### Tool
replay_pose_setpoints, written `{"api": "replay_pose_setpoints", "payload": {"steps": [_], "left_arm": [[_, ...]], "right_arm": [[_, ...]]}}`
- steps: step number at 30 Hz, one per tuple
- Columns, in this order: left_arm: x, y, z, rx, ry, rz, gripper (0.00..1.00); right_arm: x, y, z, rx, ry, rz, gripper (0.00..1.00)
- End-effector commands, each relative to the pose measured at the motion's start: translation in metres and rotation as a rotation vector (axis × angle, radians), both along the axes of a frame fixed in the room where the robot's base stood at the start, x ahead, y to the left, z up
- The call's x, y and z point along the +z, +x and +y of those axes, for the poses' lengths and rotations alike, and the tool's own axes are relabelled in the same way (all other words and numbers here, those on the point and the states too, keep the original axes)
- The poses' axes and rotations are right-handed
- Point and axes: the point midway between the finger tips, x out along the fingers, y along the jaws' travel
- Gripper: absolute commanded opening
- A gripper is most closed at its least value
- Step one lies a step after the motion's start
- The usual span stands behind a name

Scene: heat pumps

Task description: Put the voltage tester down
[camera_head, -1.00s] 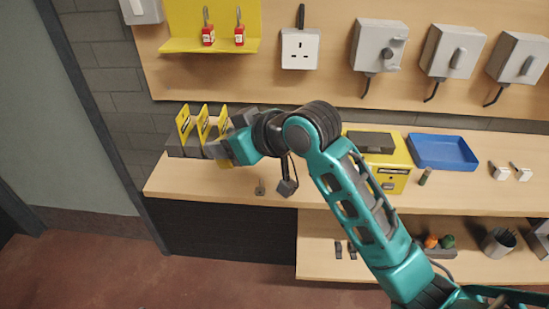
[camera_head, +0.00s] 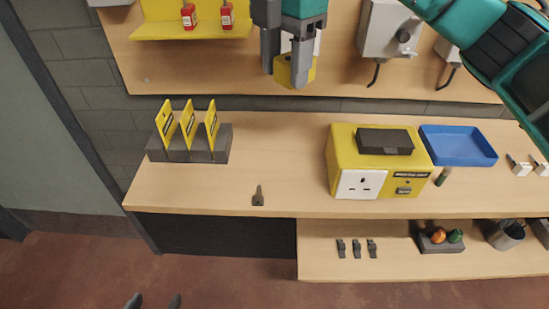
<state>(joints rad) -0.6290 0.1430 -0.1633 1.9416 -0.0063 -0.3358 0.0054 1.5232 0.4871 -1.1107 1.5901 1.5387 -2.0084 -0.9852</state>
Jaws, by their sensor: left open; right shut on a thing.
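My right gripper (camera_head: 287,76), pointing down at the top middle, is shut on a small yellow block (camera_head: 302,70), which I take to be the voltage tester. The fingers cover much of it. It is held in front of the wall board, apart from the bench top (camera_head: 290,180). Its underside is clear of any surface I can see. My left gripper (camera_head: 154,301) shows only as two dark, spread fingertips at the bottom left edge. It is open and empty, over the floor.
A grey stand (camera_head: 222,145) with yellow cards is on the bench at left, a small key-like piece (camera_head: 258,196) mid-bench. A yellow socket box (camera_head: 345,150) with a black piece on top and a blue tray (camera_head: 430,150) are at right. Bench between stand and box is mostly clear.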

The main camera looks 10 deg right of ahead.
Motion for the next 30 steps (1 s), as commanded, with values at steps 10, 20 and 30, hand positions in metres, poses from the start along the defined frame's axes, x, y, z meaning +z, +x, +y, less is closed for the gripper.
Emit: {"api": "replay_pose_setpoints", "payload": {"steps": [10,20,30], "left_arm": [[-0.018,0.0,0.0,0.001,0.001,0.001,0.76],[-0.023,0.003,0.0,0.001,0.001,-0.005,0.76],[-0.03,0.004,0.0,0.001,0.0,-0.007,0.76]], "right_arm": [[-0.077,-0.002,-0.003,0.005,-0.005,0.002,0.19],[-0.137,-0.001,-0.002,0.005,-0.003,-0.003,0.19],[-0.183,-0.002,-0.003,0.003,-0.004,0.0,0.19]]}}
